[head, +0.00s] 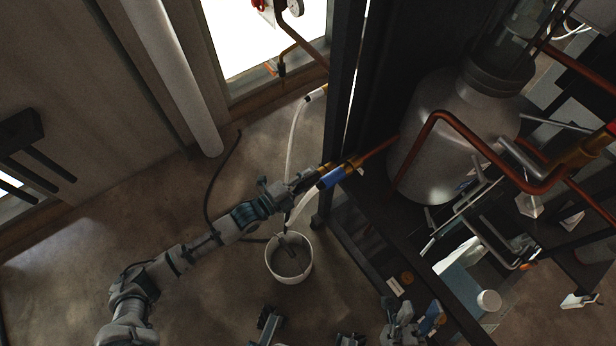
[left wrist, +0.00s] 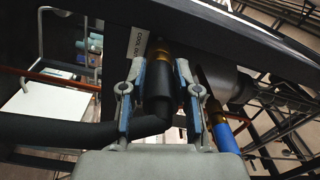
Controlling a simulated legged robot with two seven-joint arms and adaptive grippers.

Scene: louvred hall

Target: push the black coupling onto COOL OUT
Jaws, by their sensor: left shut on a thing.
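In the left wrist view my left gripper (left wrist: 158,78) is shut on the black coupling (left wrist: 159,88), with one finger on each side. A thick black hose (left wrist: 70,131) bends away from it to the left. The coupling's far end meets a brass fitting (left wrist: 160,53), in line with it; I cannot tell how far it is seated. The COOL OUT label (left wrist: 139,42) is just left of that fitting. In the head view my left gripper (head: 294,186) is at the dark frame post and hides the coupling. My right gripper (head: 400,326) is low in the head view; its fingers are unclear.
A blue coupling (head: 333,177) on a brass fitting is close beside my left gripper; it also shows in the left wrist view (left wrist: 225,138). A white bucket (head: 289,276) stands on the floor below. A steel vessel (head: 440,150) and copper pipes (head: 480,143) crowd the right.

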